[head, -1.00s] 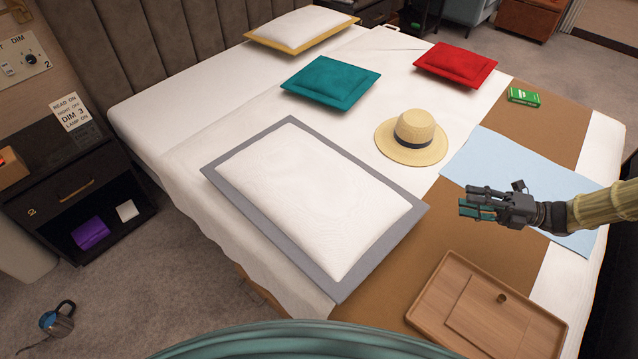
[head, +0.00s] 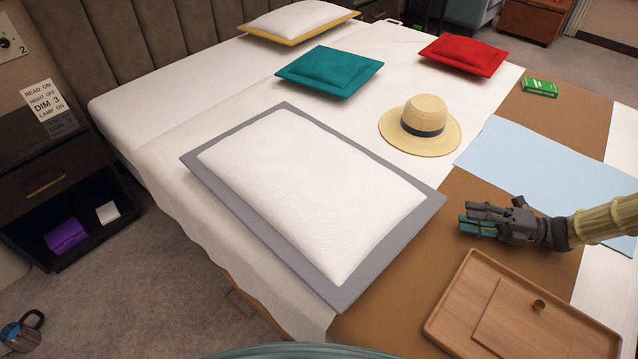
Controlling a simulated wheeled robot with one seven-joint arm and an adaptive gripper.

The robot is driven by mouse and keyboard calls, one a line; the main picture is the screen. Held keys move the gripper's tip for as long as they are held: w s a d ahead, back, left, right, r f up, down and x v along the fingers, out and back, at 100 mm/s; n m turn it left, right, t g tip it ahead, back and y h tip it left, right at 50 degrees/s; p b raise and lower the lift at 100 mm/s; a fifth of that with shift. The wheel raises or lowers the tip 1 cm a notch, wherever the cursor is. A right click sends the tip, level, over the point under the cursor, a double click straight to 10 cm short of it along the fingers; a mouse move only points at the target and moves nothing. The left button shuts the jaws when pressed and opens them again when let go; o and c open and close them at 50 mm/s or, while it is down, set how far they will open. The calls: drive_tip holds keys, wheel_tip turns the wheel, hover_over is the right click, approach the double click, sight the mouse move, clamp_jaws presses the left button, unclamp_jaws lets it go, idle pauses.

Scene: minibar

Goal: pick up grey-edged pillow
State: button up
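The grey-edged pillow (head: 310,190) lies flat on the near left part of the bed, white in the middle with a wide grey border. My gripper (head: 470,220) hangs above the brown runner, just right of the pillow's right corner and apart from it. The fingers point left toward the pillow. Nothing shows in the gripper; the view is too small and side-on to tell how far its fingers are apart.
A straw hat (head: 421,128) lies behind the pillow. A teal pillow (head: 329,72), red pillow (head: 463,54) and yellow-edged pillow (head: 298,20) lie farther back. A wooden tray (head: 470,300) is at the front right. A dark nightstand (head: 60,190) stands left of the bed.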

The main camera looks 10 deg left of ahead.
sight(431, 207)
drive_tip(key=a, duration=0.5)
drive_tip(key=shift+w+a+b, duration=0.15)
drive_tip(key=shift+b, duration=0.15)
drive_tip(key=shift+w+a+r+b, duration=0.15)
drive_tip(key=shift+a+b, duration=0.1)
drive_tip(key=shift+a, duration=1.15)
drive_tip(key=shift+w+a+r+b, duration=0.1)
drive_tip(key=shift+a+r+b, duration=0.1)
drive_tip(key=shift+a, duration=1.15)
drive_tip(key=shift+c, duration=0.2)
clamp_jaws()
